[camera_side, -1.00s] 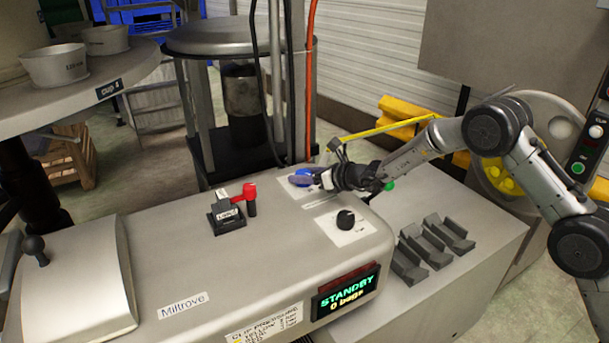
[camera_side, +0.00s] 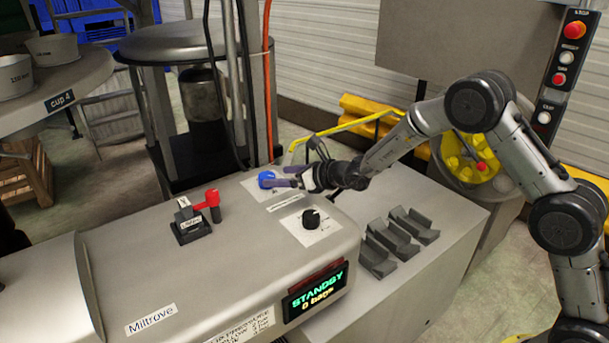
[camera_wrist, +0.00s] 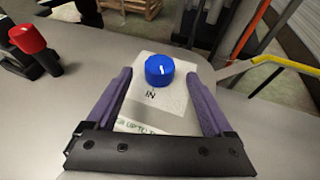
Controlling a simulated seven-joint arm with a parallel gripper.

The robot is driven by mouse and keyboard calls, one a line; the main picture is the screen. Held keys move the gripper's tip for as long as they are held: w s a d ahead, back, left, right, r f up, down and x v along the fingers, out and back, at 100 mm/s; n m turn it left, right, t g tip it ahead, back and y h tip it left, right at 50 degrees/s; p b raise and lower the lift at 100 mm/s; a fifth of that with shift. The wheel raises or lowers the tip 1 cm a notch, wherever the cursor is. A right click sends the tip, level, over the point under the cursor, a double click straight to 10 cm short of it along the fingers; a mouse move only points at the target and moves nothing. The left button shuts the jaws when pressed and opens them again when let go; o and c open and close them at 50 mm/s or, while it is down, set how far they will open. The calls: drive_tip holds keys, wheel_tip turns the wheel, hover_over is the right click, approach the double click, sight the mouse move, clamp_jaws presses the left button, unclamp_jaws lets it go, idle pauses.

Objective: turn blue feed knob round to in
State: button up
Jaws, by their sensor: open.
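The blue feed knob (camera_side: 266,180) sits on a white label plate on top of the grey machine. In the wrist view the knob (camera_wrist: 159,70) shows a white mark on its top, slanting up and slightly right. The word "IN" (camera_wrist: 150,93) is printed on the plate below the knob. My gripper (camera_side: 284,178) is open, with its purple fingers at the right of the knob in the side view. In the wrist view the two fingers (camera_wrist: 160,82) stand apart left and right of the knob, with visible gaps; nothing is held.
A red-handled lever (camera_side: 208,202) stands left of the knob. A black knob (camera_side: 311,218) is in front of my gripper on its own white plate. The standby display (camera_side: 317,292) is on the front face. Dark cradles (camera_side: 400,240) lie to the right.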

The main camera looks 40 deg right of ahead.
drive_tip(key=v, duration=0.8)
drive_tip(key=shift+s+r, duration=0.1)
drive_tip(key=shift+s, duration=0.05)
drive_tip(key=w+a+r+n+y, duration=0.1)
drive_tip(key=a+r+n+y, duration=0.1)
drive_tip(key=a+r+y, duration=0.1)
drive_tip(key=n+g+y, duration=0.2)
drive_tip(key=n+g, duration=0.1)
drive_tip(key=n, duration=0.1)
approach(271, 175)
drive_tip(key=shift+s+d+r, duration=0.2)
drive_tip(key=shift+s+r, duration=0.05)
drive_tip(key=shift+s, duration=0.15)
drive_tip(key=shift+s+d+r, duration=0.2)
drive_tip(key=shift+s+d, duration=0.05)
drive_tip(key=shift+s, duration=0.15)
drive_tip(key=shift+d+f, duration=0.1)
drive_tip(key=x, duration=1.3)
drive_tip(key=shift+w+f, duration=0.1)
drive_tip(key=shift+w, duration=0.15)
drive_tip(key=shift+c, duration=0.3)
